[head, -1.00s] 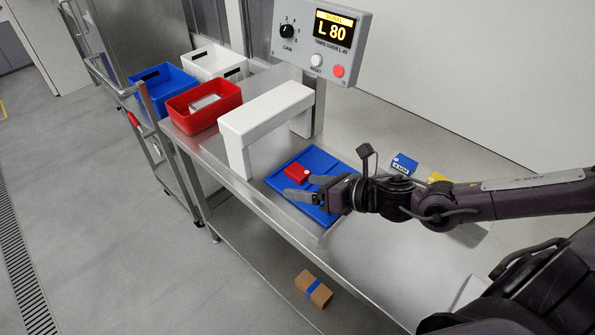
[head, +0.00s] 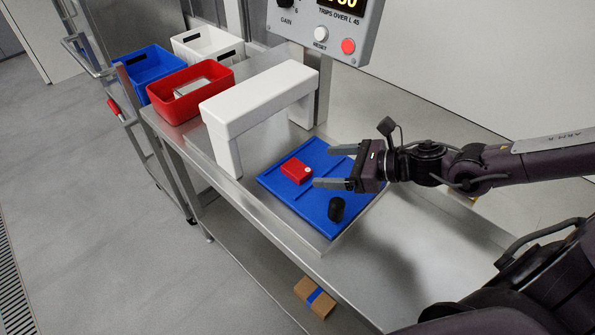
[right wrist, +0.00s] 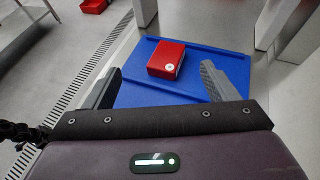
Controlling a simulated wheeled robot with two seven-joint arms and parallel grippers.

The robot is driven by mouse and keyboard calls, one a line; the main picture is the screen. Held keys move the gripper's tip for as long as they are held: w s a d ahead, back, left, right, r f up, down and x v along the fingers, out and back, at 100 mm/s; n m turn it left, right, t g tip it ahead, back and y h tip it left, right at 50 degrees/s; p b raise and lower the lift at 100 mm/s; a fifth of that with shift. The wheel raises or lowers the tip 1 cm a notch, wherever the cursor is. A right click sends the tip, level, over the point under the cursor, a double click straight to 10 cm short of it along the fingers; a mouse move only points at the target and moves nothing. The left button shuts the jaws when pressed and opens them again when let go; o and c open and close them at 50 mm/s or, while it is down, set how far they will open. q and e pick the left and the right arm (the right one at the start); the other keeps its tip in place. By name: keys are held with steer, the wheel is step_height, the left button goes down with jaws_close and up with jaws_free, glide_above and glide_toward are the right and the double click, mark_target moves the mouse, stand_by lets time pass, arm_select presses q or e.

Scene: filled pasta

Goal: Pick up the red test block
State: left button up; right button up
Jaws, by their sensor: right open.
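The red test block (head: 296,170) lies on the blue tray (head: 284,202) on the steel table. It has a small white dot on top near one corner. My right gripper (head: 331,167) is open and empty, just right of the block, with its fingers pointing toward it. In the right wrist view the block (right wrist: 166,60) sits ahead of and between the two spread fingertips (right wrist: 161,72), not touching either. My left gripper is not in view.
A black cylinder (head: 336,208) stands on the tray near the block. A white arch (head: 255,104) stands left of the tray, with a red bin (head: 170,107) beyond it. A control box (head: 335,35) hangs above. The table's front right is clear.

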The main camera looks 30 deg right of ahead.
mark_target(296, 167)
steer(key=shift+w+d+f, duration=0.15)
steer(key=shift+w+f, duration=0.4)
steer(key=shift+f, duration=0.2)
steer(key=shift+w+a+f+b, duration=0.2)
steer(key=shift+w+a+b, duration=0.1)
steer(key=shift+w+a, duration=0.35)
steer(key=shift+x, duration=2.05)
steer(key=shift+w+a+f, duration=0.25)
steer(key=shift+w+f, duration=0.15)
steer(key=shift+f, duration=0.15)
steer(key=shift+c, duration=0.4)
steer(key=c, duration=1.4)
steer(key=shift+o, duration=0.2)
steer(key=shift+r, duration=0.15)
